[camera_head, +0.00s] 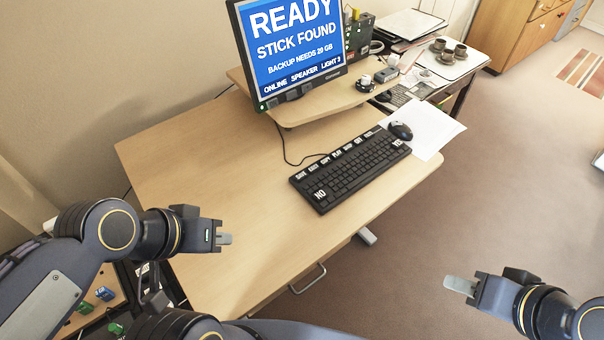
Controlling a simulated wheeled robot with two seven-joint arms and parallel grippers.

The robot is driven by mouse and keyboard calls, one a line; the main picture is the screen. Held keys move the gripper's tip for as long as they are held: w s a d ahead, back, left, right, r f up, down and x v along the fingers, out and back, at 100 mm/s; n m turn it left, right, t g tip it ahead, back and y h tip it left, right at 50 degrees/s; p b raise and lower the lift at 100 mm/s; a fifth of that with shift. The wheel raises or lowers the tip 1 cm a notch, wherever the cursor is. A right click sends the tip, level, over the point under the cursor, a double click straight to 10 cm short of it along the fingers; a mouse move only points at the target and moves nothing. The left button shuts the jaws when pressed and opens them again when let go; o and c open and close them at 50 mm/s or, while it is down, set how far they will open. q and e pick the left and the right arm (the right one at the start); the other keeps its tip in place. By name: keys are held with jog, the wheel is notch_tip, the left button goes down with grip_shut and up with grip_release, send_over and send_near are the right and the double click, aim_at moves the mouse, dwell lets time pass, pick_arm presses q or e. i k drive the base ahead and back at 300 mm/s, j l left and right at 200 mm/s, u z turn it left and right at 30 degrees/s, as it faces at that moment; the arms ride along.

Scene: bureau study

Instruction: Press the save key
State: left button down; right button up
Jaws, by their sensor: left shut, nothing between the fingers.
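The black keyboard (350,170) lies on the wooden desk, angled up to the right. A row of white-labelled keys runs along its far edge. The save key (300,176) appears to be at the left end of that row; its small label is hard to read. Larger NO (320,194) and YES (397,143) labels show at the keyboard's near-left and right ends. My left gripper (226,239) is shut and empty, left of and nearer than the keyboard, apart from it. My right gripper (460,285) is at lower right, beyond the desk edge; its finger gap is unclear.
A monitor (290,45) reading "READY, STICK FOUND" stands on a raised shelf (320,103) behind the keyboard. A mouse (400,130) and white paper (430,128) lie to the keyboard's right. The desk (215,165) is clear left of the keyboard.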

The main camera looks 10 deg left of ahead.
aim_at(299, 176)
jog(key=u, duration=0.5)
jog(key=i+l+u, duration=0.15)
jog(key=l+u, duration=0.2)
jog(key=u, duration=0.15)
jog(key=i+l+u, duration=0.1)
jog(key=l+u, duration=0.65)
jog(key=l, duration=1.35)
jog(key=i, duration=0.05)
